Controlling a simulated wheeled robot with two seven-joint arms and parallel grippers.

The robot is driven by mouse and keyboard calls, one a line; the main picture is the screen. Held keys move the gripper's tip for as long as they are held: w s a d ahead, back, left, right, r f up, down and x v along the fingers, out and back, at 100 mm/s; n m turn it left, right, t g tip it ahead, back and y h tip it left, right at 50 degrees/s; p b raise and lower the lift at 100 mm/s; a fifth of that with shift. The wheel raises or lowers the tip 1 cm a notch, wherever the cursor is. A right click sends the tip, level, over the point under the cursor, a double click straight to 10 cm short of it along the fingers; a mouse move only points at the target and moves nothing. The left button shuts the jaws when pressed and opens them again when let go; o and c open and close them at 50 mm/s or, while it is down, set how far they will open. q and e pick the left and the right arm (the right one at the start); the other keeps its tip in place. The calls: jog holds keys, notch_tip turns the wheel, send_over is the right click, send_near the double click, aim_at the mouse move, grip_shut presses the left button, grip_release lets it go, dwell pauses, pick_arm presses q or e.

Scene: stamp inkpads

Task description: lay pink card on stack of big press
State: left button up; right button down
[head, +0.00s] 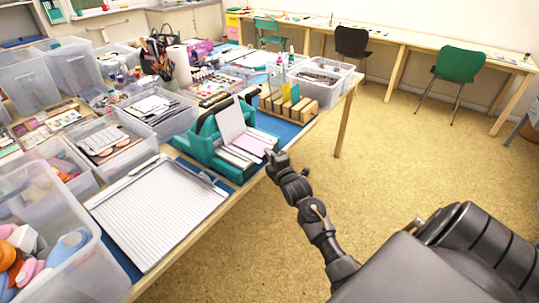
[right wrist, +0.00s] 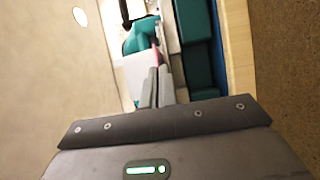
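The big press (head: 206,143) is teal and stands near the table's right edge, with a pale panel (head: 230,120) raised. Pale sheets (head: 236,157) lie on its bed. The pink card (head: 254,144) is at the right side of the press, over these sheets. My right gripper (head: 272,158) is at the card's right edge. In the right wrist view the two fingers (right wrist: 158,86) are close together, and a thin pink edge (right wrist: 154,56) shows just beyond them. The fingers appear shut on the card. Whether the card touches the stack is unclear. My left gripper is not in view.
A wooden slotted rack (head: 290,108) stands just behind the press. A white ridged tray (head: 155,210) lies in front left. Clear bins (head: 160,118) crowd the table's left side. Open floor (head: 420,160) lies to the right.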

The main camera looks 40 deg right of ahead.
jog(key=shift+f, duration=0.3)
dwell(0.4)
jog(key=c, duration=1.6)
grip_release()
jog(key=shift+s+d+p, duration=0.25)
jog(key=shift+s+p, duration=0.1)
jog(key=shift+s, duration=0.45)
jog(key=shift+s+d+p, duration=0.25)
jog(key=shift+s+p, duration=0.15)
jog(key=shift+s, duration=0.4)
jog(key=shift+s+d+p, duration=0.25)
jog(key=shift+s+p, duration=0.1)
jog(key=shift+s, duration=0.45)
